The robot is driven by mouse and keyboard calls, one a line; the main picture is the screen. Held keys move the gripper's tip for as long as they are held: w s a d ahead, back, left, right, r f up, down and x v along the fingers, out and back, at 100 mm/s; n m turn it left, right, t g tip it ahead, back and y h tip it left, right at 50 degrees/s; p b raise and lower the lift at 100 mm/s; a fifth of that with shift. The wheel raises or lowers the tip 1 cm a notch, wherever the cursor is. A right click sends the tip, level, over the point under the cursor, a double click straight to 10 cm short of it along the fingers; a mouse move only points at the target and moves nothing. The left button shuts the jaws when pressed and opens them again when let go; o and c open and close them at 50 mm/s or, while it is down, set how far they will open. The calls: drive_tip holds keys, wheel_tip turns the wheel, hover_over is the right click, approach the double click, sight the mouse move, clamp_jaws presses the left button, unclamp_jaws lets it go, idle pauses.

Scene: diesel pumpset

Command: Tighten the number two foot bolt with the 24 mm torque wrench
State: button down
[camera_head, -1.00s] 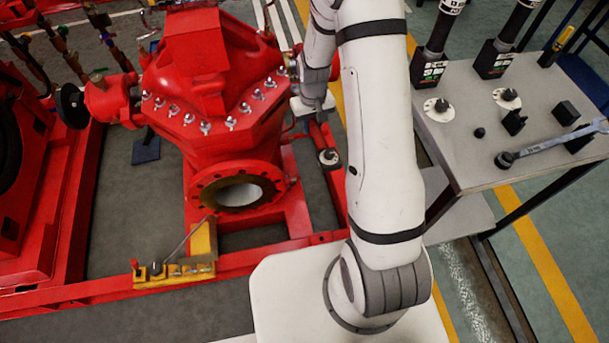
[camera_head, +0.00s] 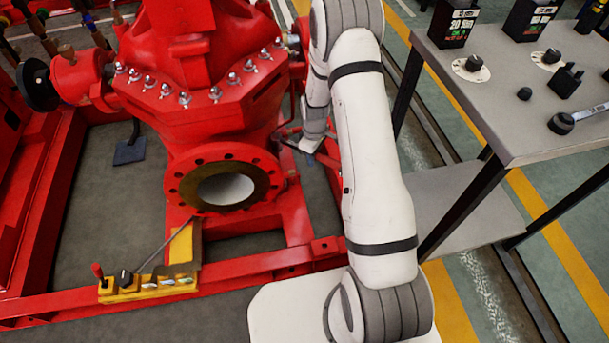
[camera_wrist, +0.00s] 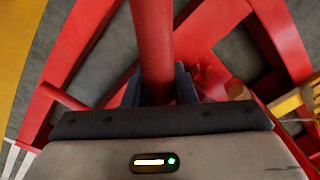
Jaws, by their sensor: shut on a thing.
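My gripper (camera_wrist: 158,88) is shut on a round red bar (camera_wrist: 152,40), which looks like the handle of the torque wrench. The bar runs up out of the wrist view, so its working end and any size mark are not seen there. In the head view my gripper (camera_head: 311,143) is low beside the right side of the red pump (camera_head: 200,105), close to the red base frame (camera_head: 296,212). The number two foot bolt cannot be made out. A short brownish round stub (camera_wrist: 237,90) shows right of the fingers; I cannot tell what it is.
A grey bench (camera_head: 480,100) at the right carries black boxes, dials and a spanner (camera_head: 588,114). A yellow bracket with small fittings (camera_head: 150,285) sits on the frame at the front. Red frame rails surround my gripper. The floor inside the frame is partly open.

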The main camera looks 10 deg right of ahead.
wheel_tip(320, 180, down, 8)
drive_tip(key=w+a+n+b, duration=0.2)
drive_tip(key=n+b, duration=0.1)
drive_tip(key=b, duration=0.2)
drive_tip(key=shift+w+a+n+b, duration=0.25)
drive_tip(key=shift+a+n+b, duration=0.15)
drive_tip(key=shift+d, duration=0.1)
